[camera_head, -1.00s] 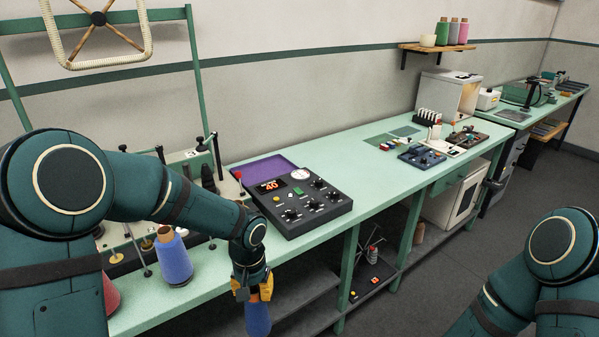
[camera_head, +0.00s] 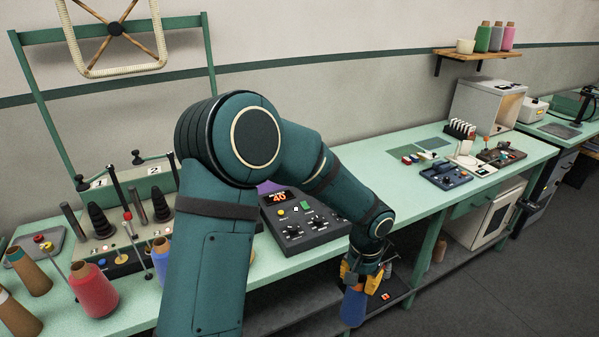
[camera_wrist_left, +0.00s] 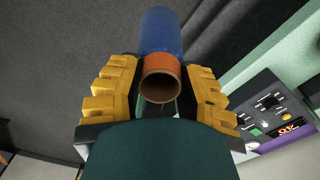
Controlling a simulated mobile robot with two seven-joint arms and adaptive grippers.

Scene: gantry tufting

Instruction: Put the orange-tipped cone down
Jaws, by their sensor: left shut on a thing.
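The orange-tipped cone, with a blue body (camera_head: 353,309), is upside the bench front and low in the head view. My left gripper (camera_head: 358,277) is shut on the cone at its orange end, and the blue body hangs below the yellow fingers. In the left wrist view, the cone's open orange tip (camera_wrist_left: 160,66) sits between the two fingers (camera_wrist_left: 160,80), with the blue body (camera_wrist_left: 162,30) running away from me over dark grey floor. My right gripper is out of view.
A green bench (camera_head: 400,200) runs along the wall, with a control box (camera_head: 305,222) behind my left gripper. A red cone (camera_head: 92,290), a partly hidden blue cone (camera_head: 160,257) and brown cones (camera_head: 28,270) stand at the left. Bare bench lies right of the box.

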